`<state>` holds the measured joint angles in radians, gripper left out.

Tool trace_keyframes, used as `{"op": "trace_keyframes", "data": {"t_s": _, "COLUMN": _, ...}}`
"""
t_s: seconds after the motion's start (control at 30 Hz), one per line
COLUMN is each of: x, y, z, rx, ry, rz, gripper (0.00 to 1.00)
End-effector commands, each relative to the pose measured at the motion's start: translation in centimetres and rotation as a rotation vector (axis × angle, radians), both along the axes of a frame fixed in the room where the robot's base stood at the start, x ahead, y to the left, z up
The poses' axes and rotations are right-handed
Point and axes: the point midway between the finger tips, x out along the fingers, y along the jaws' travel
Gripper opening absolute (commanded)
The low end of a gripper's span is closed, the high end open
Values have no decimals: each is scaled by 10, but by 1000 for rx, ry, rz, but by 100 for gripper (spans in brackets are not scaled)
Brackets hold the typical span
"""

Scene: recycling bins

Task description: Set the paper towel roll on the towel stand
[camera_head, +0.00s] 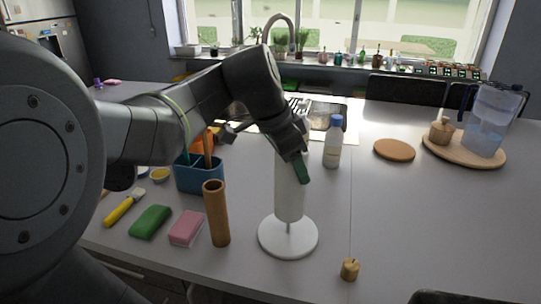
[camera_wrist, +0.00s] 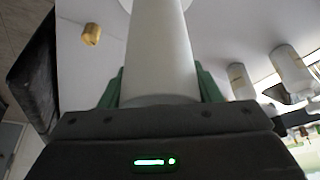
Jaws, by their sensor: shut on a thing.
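The white paper towel roll (camera_head: 289,198) is upright in the head view, and it also shows in the wrist view (camera_wrist: 161,55). My gripper (camera_head: 298,165) is shut on its upper part, with a green finger on each side in the wrist view (camera_wrist: 160,90). The towel stand has a round white base (camera_head: 304,246). A short length of its thin post shows between the roll's lower end and the base. The roll is in line with the post and above the base, apart from it. The post's upper part is hidden; the roll seems to be around it.
A brown cardboard tube (camera_head: 216,213) stands left of the stand, near a pink sponge (camera_head: 186,228), a green sponge (camera_head: 150,221) and a blue caddy (camera_head: 199,175). A white bottle (camera_head: 333,145) stands behind right. A small wooden piece (camera_head: 349,269) lies front right.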

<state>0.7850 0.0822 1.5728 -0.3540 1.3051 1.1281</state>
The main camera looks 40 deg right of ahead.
Motion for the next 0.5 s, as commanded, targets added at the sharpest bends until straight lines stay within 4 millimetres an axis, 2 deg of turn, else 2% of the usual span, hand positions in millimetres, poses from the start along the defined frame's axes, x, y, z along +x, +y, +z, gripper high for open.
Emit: {"op": "trace_keyframes", "data": {"t_s": 0.5, "x": 0, "y": 0, "z": -28, "rx": 0, "ry": 0, "rz": 0, "gripper": 20}}
